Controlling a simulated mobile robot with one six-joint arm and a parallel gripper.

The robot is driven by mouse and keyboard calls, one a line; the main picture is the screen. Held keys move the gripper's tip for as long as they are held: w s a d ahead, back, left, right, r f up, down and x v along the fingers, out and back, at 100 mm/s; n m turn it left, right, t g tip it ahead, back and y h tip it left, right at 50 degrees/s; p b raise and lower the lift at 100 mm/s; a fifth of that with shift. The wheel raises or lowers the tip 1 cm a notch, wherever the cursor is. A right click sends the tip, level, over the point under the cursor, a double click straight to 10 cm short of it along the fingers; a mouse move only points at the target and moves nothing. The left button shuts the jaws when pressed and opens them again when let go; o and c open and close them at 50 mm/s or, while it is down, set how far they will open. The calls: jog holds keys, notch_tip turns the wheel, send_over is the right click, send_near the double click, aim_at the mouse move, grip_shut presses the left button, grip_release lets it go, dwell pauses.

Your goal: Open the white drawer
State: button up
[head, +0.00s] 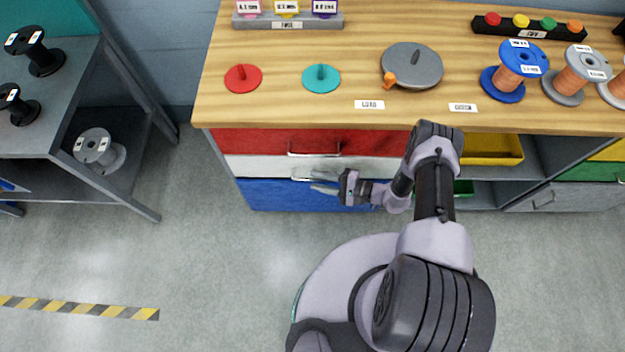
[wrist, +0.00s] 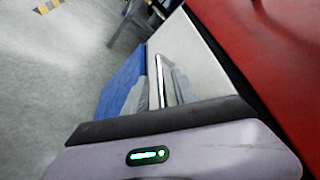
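The white drawer (head: 250,166) is the middle front in a stack, between a red one and a blue one. It looks closed, about flush with its neighbours. Its thin metal bar handle (head: 303,179) is partly hidden by my gripper in the head view. My gripper (head: 318,182) is at the handle with its two fingers apart. In the wrist view the white front (wrist: 190,55) fills the middle, and the bright handle bar (wrist: 160,80) shows between my fingers (wrist: 167,88). I cannot tell whether either finger touches the bar.
The red drawer (head: 260,141) with its own handle is above, and the blue drawer (head: 270,194) below. The wooden worktop (head: 350,115) overhangs them, holding lids and spools. A grey shelf (head: 60,130) stands at left. The floor (head: 200,260) in front is clear.

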jog(key=shift+x, duration=1.2)
grip_shut()
dwell(0.6)
